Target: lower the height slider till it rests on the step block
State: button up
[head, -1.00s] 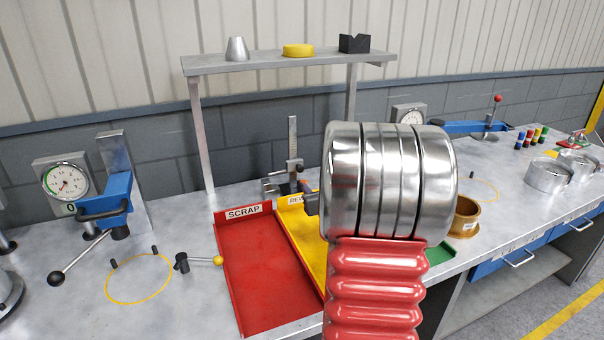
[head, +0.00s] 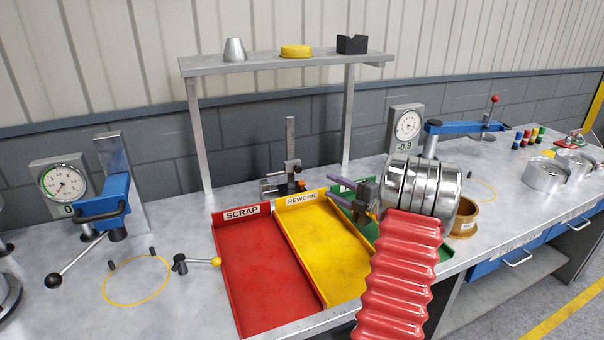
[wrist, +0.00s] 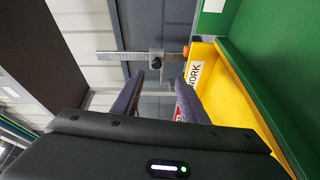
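The height gauge (head: 291,135) stands upright at the back of the bench, behind the red and yellow trays. Its slider (head: 292,164) sits low on the column, a little above the base. Small grey parts lie at its foot, and I cannot tell which is the step block or whether the slider touches it. My gripper (head: 328,187) is right of the gauge, above the trays, with its purple fingers apart and empty. In the wrist view the gauge slider (wrist: 156,60) shows beyond the gap between my fingertips (wrist: 160,75), apart from them.
The red SCRAP tray (head: 245,265), yellow REWORK tray (head: 325,250) and a green tray (head: 446,250) lie in front. A shelf (head: 270,65) stands over the gauge.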

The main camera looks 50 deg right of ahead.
aim_at(299, 171)
jog(key=shift+a+r+n+y, duration=0.2)
jog(key=shift+a+n+y, duration=0.15)
jog(key=shift+n, duration=0.55)
jog(key=shift+w, duration=0.1)
jog(key=w, duration=1.3)
jog(key=shift+w+d, duration=0.15)
jog(key=shift+w, duration=0.15)
grip_shut()
jog(key=shift+f, duration=0.1)
